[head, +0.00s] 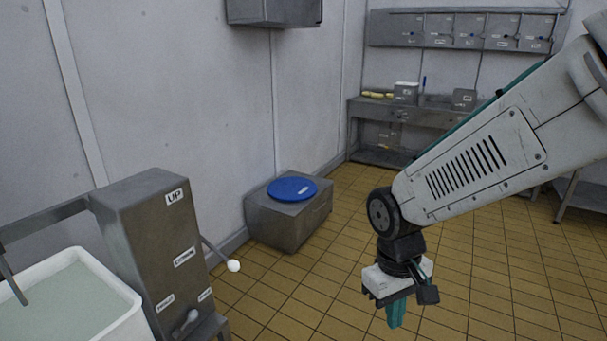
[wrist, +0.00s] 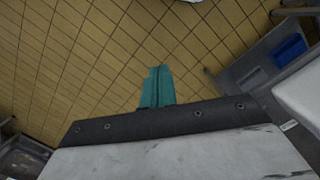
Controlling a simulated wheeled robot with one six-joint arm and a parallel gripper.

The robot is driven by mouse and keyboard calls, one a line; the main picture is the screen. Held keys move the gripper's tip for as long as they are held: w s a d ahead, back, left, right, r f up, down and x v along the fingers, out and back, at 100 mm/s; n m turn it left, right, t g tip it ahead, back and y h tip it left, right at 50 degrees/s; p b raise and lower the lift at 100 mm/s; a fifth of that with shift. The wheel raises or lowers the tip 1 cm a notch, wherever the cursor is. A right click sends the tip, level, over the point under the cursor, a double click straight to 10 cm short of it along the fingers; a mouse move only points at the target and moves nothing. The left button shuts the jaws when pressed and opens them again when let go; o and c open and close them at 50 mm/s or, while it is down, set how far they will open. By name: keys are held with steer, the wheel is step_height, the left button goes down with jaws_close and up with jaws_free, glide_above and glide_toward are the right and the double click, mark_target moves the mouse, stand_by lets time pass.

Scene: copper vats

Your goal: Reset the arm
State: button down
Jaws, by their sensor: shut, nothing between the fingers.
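My arm reaches in from the right of the head view and bends down at the wrist. My gripper (head: 396,314) hangs at its end with teal fingers pointing down over the tiled floor. The fingers are together and hold nothing. In the wrist view the teal fingers (wrist: 158,84) also show side by side against the floor, with no object at their tips.
A metal cabinet (head: 150,235) marked UP has a white-knobbed lever (head: 233,265) and stands beside a white vat of pale liquid (head: 60,300). A blue lid (head: 292,189) lies on a metal box (head: 290,222). A workbench (head: 435,112) stands behind. Floor around my gripper is clear.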

steer(key=s+d+r+m+t+y, duration=0.1)
steer(key=s+d+r+m, duration=0.3)
steer(key=s+d+r, duration=0.6)
step_height(320, 180, up, 4)
steer(key=s+t, duration=0.1)
steer(key=s, duration=0.1)
steer(key=shift+s+d+f+m+t, duration=0.25)
steer(key=shift+s+m+t, duration=0.05)
steer(key=shift+s, duration=0.1)
